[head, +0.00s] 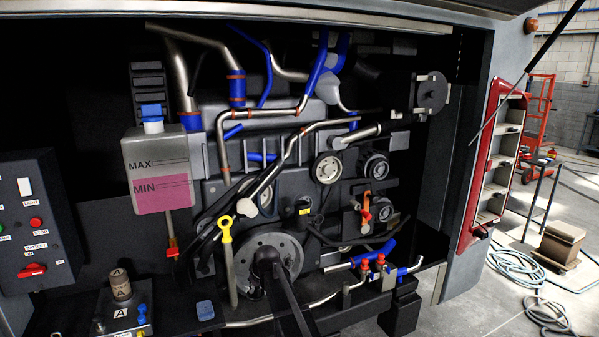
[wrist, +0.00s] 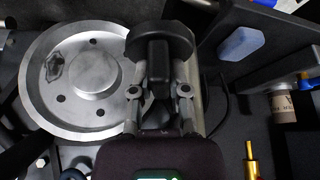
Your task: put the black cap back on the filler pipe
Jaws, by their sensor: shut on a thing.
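The black cap (wrist: 160,40) is a round disc with a raised grip bar, seen in the wrist view at the top middle. My gripper (wrist: 158,88) is shut on the grip bar. In the head view my dark gripper (head: 268,262) is in front of the large grey pulley (head: 291,246), and the cap is hard to tell from it there. The cap is apart from that end.
A yellow-handled dipstick (head: 226,232) stands just left of the pulley. The coolant tank (head: 155,160) hangs at upper left. Red-handled valves (head: 365,268) and hoses lie to the right. A blue block (head: 205,310) and a brown cylinder (head: 120,284) are on the lower left ledge.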

